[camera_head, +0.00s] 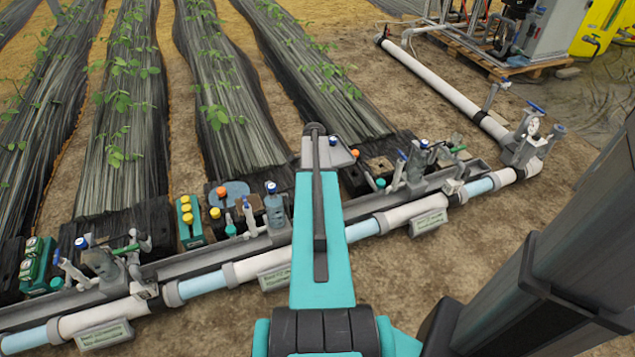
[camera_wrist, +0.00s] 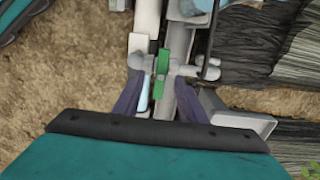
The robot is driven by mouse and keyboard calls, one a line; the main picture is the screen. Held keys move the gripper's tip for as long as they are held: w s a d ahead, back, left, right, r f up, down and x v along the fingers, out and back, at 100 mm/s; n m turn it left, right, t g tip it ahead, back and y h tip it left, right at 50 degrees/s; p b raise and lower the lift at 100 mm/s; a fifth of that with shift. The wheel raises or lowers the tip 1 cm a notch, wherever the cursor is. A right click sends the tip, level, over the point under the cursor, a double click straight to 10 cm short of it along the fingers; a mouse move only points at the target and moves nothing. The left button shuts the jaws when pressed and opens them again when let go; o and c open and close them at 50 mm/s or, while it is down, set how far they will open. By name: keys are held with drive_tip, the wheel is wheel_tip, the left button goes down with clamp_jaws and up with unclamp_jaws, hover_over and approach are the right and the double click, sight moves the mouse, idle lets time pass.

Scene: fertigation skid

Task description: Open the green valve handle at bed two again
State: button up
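In the wrist view, a green valve handle (camera_wrist: 162,74) sits on a grey valve body with pale fittings on either side. The handle stands lengthwise in the picture, in line with the grey channel under it. My gripper (camera_wrist: 160,94) is open, with its two dark purple fingers on either side of the lower part of the handle. I cannot tell whether they touch it. In the head view, my teal arm hides the gripper and the fittings behind it. A small green lever (camera_head: 126,248) shows there at the left station. I cannot read which bed the handle belongs to.
A white and pale blue pipe (camera_head: 362,230) runs along the bed ends, with small signs (camera_head: 275,277) in front. Blue-handled upright fittings (camera_head: 272,205) and yellow-capped green blocks (camera_head: 190,220) stand close by. Bare soil lies in front of the pipe.

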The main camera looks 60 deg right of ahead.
drive_tip(key=shift+f, duration=0.15)
drive_tip(key=shift+w+f+b, duration=0.1)
drive_tip(key=shift+f+b, duration=0.45)
drive_tip(key=shift+f, duration=1.55)
drive_tip(key=shift+c, duration=0.7)
